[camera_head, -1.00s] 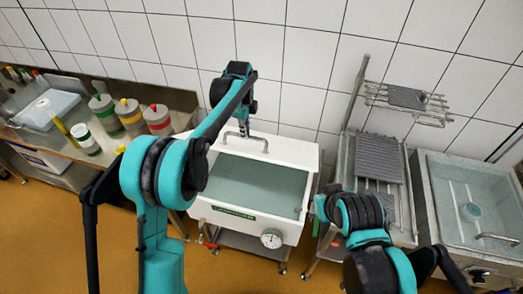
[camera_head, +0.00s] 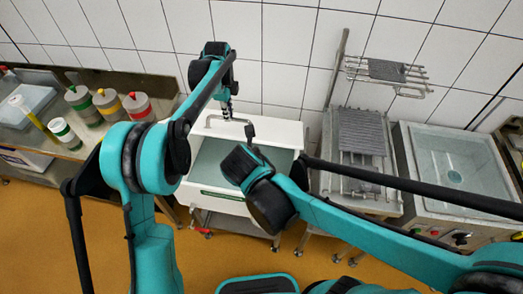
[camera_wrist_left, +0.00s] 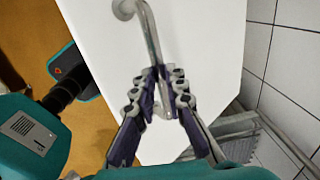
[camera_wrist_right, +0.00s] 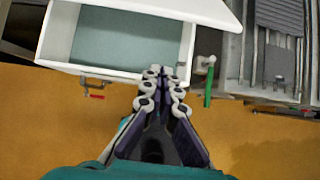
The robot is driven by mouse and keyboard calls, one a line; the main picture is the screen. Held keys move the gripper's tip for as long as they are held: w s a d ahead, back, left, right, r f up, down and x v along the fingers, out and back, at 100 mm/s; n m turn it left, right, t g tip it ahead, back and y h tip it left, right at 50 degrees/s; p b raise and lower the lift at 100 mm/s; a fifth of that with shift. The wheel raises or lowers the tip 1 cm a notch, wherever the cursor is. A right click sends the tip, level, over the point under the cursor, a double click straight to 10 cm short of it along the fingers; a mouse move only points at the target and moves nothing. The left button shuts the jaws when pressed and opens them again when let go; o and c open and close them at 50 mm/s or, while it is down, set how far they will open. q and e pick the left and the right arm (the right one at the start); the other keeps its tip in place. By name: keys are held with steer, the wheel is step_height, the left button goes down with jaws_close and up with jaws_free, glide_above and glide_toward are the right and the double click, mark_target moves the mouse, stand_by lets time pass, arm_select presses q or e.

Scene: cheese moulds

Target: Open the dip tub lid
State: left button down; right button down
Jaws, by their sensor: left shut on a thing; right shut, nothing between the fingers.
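The dip tub (camera_head: 207,192) is a white box with grey-green liquid (camera_wrist_right: 130,38) inside. Its white lid (camera_head: 280,132) lies over the back part, and the front part is uncovered. My left gripper (camera_head: 227,112) is shut on the lid's metal bar handle (camera_head: 205,121). In the left wrist view its fingers (camera_wrist_left: 163,85) close around the handle (camera_wrist_left: 152,35) above the white lid (camera_wrist_left: 205,50). My right gripper (camera_wrist_right: 160,72) is shut and empty, above the floor at the tub's front edge. In the head view my right arm hides the tub's front right part.
Right of the tub stand a rack with a grey ribbed mat (camera_head: 360,130) and a steel sink (camera_head: 440,140). Left is a bench with several lidded jars (camera_head: 137,106). A green-handled valve (camera_wrist_right: 208,85) stands beside the tub. Orange floor (camera_wrist_right: 60,130) is open in front.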

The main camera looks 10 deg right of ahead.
mark_target(264, 142)
arm_select(q)
steer(key=shift+w+d+f, duration=0.2)
steer(key=shift+w, duration=0.05)
arm_select(e)
steer(key=w+d+f, duration=0.2)
steer(key=w+f, duration=0.3)
steer(key=w, duration=0.2)
steer(key=shift+w+d, duration=0.15)
steer(key=shift+w, duration=0.25)
steer(key=shift+w+d+r, duration=0.15)
steer(key=shift+w+r, duration=0.25)
steer(key=shift+r, duration=0.2)
steer(key=shift+w+d+r, duration=0.1)
steer(key=shift+w+r, duration=0.3)
steer(key=shift+r, duration=0.15)
arm_select(q)
steer(key=c, duration=1.7)
jaws_free()
steer(key=shift+o, duration=0.8)
steer(key=shift+w+d+f, duration=0.15)
steer(key=shift+w+f, duration=0.05)
steer(key=shift+w, duration=0.15)
arm_select(e)
steer(key=shift+w+d+f, duration=0.15)
steer(key=shift+w+f, duration=0.05)
steer(key=shift+w, duration=0.15)
arm_select(q)
steer(key=shift+r, duration=0.1)
